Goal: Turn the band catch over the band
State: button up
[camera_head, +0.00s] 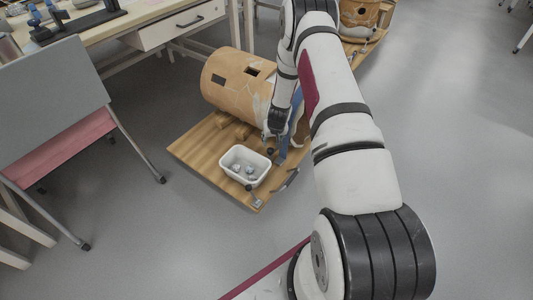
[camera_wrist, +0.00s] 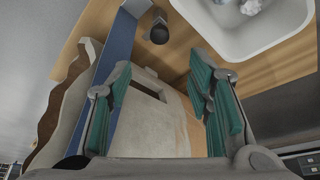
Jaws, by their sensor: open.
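The large tan vessel (camera_head: 228,80) lies on its side on a wooden board, with dark square openings in its wall. A blue band (camera_head: 283,143) stands at its near right end, partly hidden by my arm; it also shows in the wrist view (camera_wrist: 122,50). A dark round knob (camera_wrist: 158,30), which looks like part of the band catch, is beside the band; its lever is not clear. My gripper (camera_wrist: 162,105) is open, its teal pads either side of the vessel's pale wall, with nothing clearly held. In the head view it is largely hidden near the band.
A white tub (camera_head: 229,165) with small grey-white pieces stands on the wooden board (camera_head: 196,148), close to my gripper. Dark-handled metal fittings (camera_head: 256,198) sit at the board's near edge. A desk and a grey-and-pink chair are at left.

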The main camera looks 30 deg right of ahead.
aim_at(270, 149)
jog(key=b+x, duration=0.5)
jog(key=x, duration=0.8)
jog(key=shift+f, duration=0.15)
grip_shut()
